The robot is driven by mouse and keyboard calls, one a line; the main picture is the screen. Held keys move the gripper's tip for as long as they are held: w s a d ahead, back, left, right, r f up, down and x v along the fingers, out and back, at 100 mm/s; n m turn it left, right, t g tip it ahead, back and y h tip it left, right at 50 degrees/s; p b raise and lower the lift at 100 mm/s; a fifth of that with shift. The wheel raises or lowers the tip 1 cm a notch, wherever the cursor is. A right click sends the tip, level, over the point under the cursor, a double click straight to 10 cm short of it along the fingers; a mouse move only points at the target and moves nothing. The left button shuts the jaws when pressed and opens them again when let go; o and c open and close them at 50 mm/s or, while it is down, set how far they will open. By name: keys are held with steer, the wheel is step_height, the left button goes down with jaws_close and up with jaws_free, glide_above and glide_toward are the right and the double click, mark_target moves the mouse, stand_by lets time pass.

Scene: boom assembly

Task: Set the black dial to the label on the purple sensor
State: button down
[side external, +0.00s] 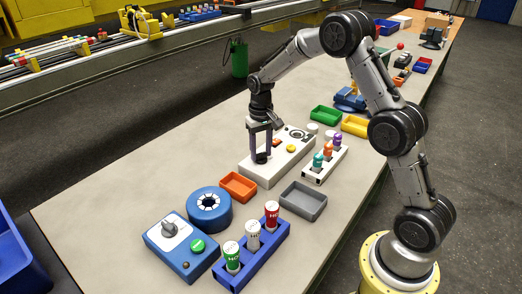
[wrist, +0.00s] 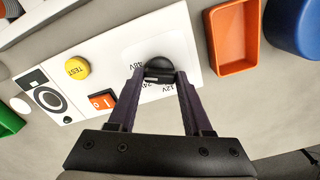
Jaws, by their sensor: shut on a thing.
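The black dial (wrist: 158,66) is on a white panel box (wrist: 190,42), which also stands mid-table in the side view (side external: 283,160). My gripper (wrist: 160,77) is shut on the dial, a finger on each side; in the side view my gripper (side external: 261,153) points straight down at the box's near-left end. Printed 12V, 24V and 48V labels lie around the dial, partly covered by the fingers. Which one it points at is unclear. The purple sensor (side external: 337,139) stands upright in a white rack (side external: 325,166) beside teal and orange sensors; its label is too small to read.
The panel also has a yellow TEST button (wrist: 76,67) and a red switch (wrist: 101,102). An orange tray (side external: 238,186) and a grey tray (side external: 303,200) lie near the box. A blue box with a grey knob (side external: 180,243) and a blue rack of canisters (side external: 253,256) stand in front.

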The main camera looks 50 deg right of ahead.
mark_target(261, 153)
steer(key=n, duration=1)
steer(key=shift+n, duration=0.3)
steer(key=shift+r, duration=0.1)
stand_by(0.4)
steer(key=shift+c, duration=1.6)
jaws_free()
step_height(261, 153, up, 14)
